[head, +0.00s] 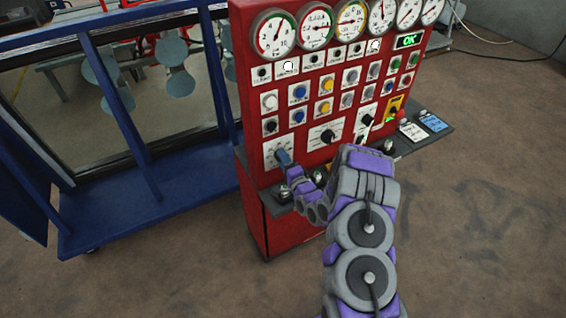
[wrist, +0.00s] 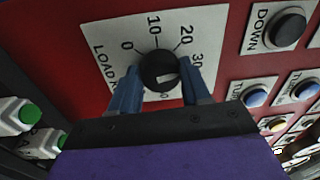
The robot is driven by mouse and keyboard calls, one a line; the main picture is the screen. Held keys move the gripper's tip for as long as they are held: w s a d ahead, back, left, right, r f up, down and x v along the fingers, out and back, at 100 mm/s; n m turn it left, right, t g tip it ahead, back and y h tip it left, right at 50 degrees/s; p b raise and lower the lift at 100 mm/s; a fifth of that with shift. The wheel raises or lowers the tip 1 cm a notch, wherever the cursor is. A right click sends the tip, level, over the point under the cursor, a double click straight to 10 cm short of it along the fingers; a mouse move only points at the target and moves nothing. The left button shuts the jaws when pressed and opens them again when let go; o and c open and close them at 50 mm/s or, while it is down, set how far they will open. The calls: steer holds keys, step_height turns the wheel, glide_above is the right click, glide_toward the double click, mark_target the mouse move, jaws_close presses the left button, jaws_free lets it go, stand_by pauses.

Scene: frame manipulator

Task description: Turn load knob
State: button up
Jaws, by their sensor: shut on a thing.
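The load knob (wrist: 160,68) is a round black knob on a white plate (wrist: 100,45) marked LOAD, with 0, 10, 20 and 30 around it. A light mark on the knob's face points to the lower right, below the 30; the lower scale is partly hidden. My gripper (wrist: 162,82) has its two blue fingers on either side of the knob and is shut on it. In the head view, my gripper (head: 284,158) reaches the lower left of the red panel (head: 252,100) and hides the knob.
Above are several round gauges (head: 273,34) and rows of coloured buttons (head: 298,91). A black DOWN button (wrist: 288,28) is right of the load plate. A dark shelf (head: 436,133) juts out below the controls. A blue frame (head: 130,125) stands left of the panel.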

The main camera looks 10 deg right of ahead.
steer(key=shift+f+m, duration=0.15)
steer(key=shift+m, duration=0.75)
steer(key=shift+s+b, duration=0.1)
steer(key=shift+b, duration=0.2)
steer(key=o, duration=0.9)
steer(key=shift+d, duration=0.1)
steer(key=shift+o, duration=0.8)
steer(key=p+v, duration=0.1)
steer(key=v, duration=1.6)
steer(key=shift+s, duration=0.1)
